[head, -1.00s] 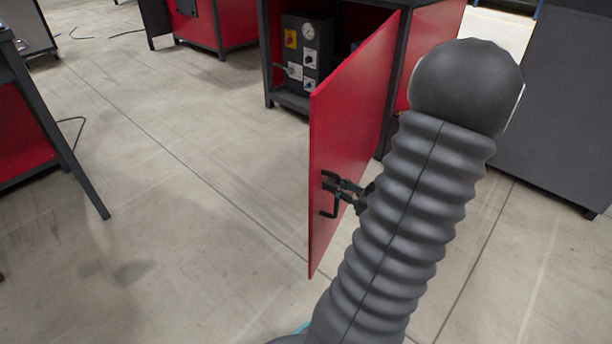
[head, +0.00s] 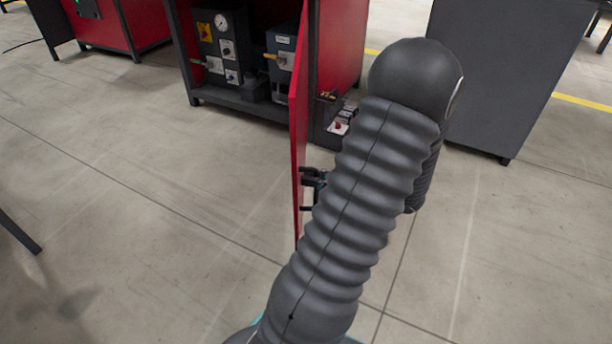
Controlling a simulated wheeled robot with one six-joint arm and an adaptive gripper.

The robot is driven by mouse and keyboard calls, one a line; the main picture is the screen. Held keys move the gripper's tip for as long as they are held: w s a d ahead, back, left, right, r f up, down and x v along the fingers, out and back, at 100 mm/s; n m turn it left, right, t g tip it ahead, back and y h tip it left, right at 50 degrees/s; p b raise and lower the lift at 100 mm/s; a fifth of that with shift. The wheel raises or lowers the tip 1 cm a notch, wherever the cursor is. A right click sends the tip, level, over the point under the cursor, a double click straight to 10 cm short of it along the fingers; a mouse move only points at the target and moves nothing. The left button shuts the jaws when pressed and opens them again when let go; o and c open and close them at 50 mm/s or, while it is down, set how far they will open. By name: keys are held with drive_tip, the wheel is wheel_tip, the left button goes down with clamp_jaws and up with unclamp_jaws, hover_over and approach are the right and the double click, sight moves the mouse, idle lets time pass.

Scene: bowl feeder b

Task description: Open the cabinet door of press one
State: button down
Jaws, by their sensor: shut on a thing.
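The red cabinet door (head: 299,125) stands swung out from its dark-framed cabinet (head: 245,109) and shows nearly edge-on. Its black handle (head: 304,208) sits low near the door's free edge. My gripper (head: 311,178) is shut on the handle; my arm hides most of the gripper and part of the door's right side. Through the opening I see a dark control box with a round gauge (head: 221,22) and a second box (head: 283,62) with a yellow-handled valve.
A small unit with a red button (head: 339,127) sits right of the door. A large dark grey panel (head: 500,75) stands at the right. Another red cabinet (head: 110,22) is at the back left. The concrete floor to the left is mostly clear.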

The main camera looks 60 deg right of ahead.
drive_tip(key=shift+r, duration=0.1)
drive_tip(key=c, duration=1.2)
unclamp_jaws()
drive_tip(key=shift+s, duration=0.1)
drive_tip(key=v, duration=1.2)
